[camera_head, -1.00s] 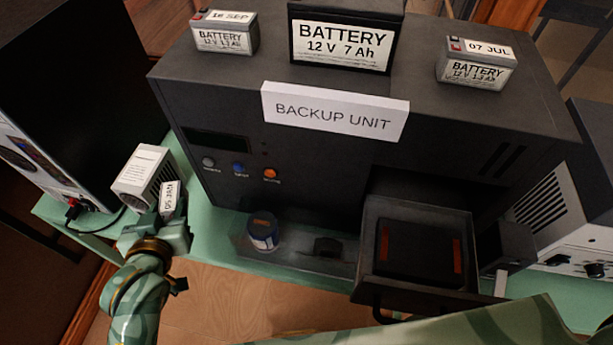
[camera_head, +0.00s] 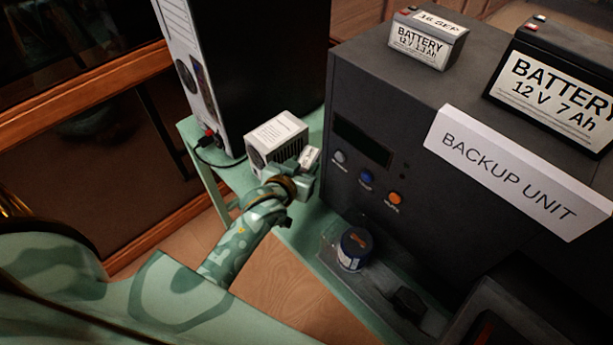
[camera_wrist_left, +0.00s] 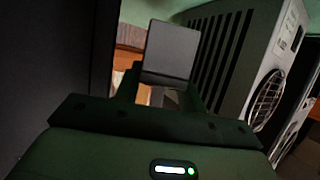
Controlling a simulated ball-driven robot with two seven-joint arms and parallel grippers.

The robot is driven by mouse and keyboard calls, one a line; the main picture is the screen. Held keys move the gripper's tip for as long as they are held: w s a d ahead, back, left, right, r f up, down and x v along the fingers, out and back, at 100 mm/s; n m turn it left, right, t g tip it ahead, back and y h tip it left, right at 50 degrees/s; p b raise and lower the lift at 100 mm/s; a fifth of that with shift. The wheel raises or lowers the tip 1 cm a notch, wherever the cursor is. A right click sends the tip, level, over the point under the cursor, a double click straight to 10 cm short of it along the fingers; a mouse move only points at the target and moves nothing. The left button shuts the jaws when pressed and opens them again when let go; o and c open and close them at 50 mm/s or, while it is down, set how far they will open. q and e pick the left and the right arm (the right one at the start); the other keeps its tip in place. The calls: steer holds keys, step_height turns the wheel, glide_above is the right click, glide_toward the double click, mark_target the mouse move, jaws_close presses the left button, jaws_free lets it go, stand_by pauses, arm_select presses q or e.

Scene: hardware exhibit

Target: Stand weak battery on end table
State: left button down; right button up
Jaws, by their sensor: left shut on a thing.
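My left gripper (camera_head: 304,176) is shut on a small grey battery with a white date label (camera_head: 310,157). In the left wrist view the battery (camera_wrist_left: 168,50) shows as a grey block between the fingers. It is held beside a white vented box (camera_head: 285,131), over or at a green table (camera_head: 232,178); contact with the table is hidden. A small battery (camera_head: 428,45) labelled 16 SEP and a larger 12 V 7 Ah battery (camera_head: 553,90) stand on the dark backup unit (camera_head: 375,80). I cannot tell whether the green table is the end table. My right gripper is out of view.
A tall black and white case (camera_head: 250,70) stands behind the white box, with a cable at its foot. A blue can (camera_head: 354,249) stands on a ledge before the backup unit. The unit's side wall is close right of my left gripper.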

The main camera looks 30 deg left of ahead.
arm_select(q)
steer(key=shift+w+a+f+b, duration=0.1)
steer(key=shift+w+f+b, duration=0.2)
steer(key=shift+w+f, duration=0.6)
steer(key=shift+f, duration=0.2)
step_height(320, 180, down, 3)
steer(key=shift+w+f+b, duration=0.15)
steer(key=shift+f+b, duration=0.05)
steer(key=shift+b, duration=0.85)
steer(key=shift+r, duration=0.2)
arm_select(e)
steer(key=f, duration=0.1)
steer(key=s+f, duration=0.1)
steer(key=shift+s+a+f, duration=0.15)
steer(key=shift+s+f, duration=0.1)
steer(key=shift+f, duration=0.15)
arm_select(q)
steer(key=c, duration=1.3)
jaws_free()
steer(key=shift+f, duration=0.25)
steer(key=shift+o, duration=0.9)
steer(key=shift+r, duration=0.15)
